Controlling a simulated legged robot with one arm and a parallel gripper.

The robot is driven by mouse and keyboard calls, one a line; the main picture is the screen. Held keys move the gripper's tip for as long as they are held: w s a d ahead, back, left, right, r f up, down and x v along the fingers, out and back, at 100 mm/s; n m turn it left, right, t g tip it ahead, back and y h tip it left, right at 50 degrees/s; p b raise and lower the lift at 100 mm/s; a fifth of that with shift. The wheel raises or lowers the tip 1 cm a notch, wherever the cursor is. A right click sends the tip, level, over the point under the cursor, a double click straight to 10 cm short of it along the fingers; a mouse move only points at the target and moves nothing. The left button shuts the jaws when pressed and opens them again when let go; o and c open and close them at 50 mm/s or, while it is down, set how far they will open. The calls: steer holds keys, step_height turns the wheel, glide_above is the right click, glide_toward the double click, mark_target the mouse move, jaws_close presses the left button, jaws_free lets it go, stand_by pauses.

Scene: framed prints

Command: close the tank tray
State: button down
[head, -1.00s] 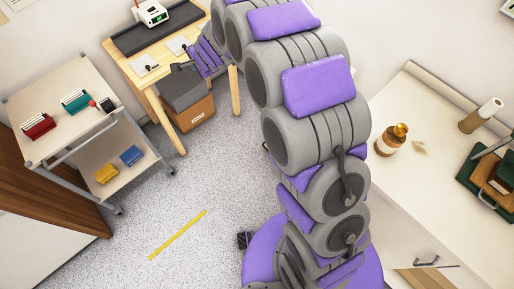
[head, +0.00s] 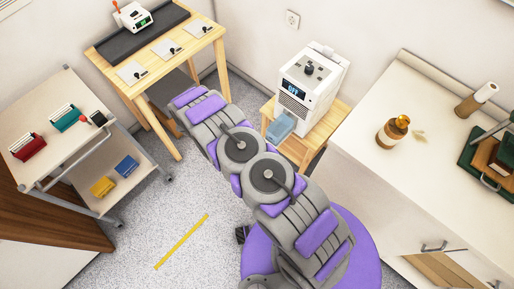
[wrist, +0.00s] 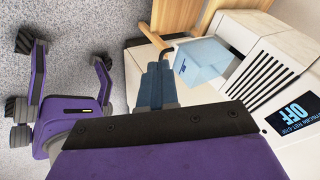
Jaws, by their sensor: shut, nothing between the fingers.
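The tank tray (head: 280,126) is pale translucent blue and sticks out from the lower front of a white machine (head: 308,82) whose display reads OFF. In the wrist view the tray (wrist: 203,62) shows at upper middle, standing out of the machine's slatted front (wrist: 262,78). My gripper (wrist: 157,70) appears as two blue-grey fingers side by side, shut and empty, to the left of the tray. I cannot tell whether they touch it. In the head view my arm hides the gripper.
The machine stands on a wooden stand (head: 333,120). A white counter (head: 375,165) with a brown bottle (head: 393,132) lies to the right. A wooden table (head: 195,45) stands at the back left and a cart (head: 65,120) at the left.

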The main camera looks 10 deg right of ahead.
steer(key=s+d+f+m+g+h, duration=0.1)
steer(key=s+f+g, duration=0.1)
steer(key=s+f, duration=0.3)
steer(key=w+d+f+b, duration=0.1)
steer(key=d+f+b, duration=0.2)
steer(key=d+f, duration=0.3)
steer(key=d, duration=0.3)
steer(key=shift+w+d, duration=0.25)
steer(key=shift+d, duration=0.05)
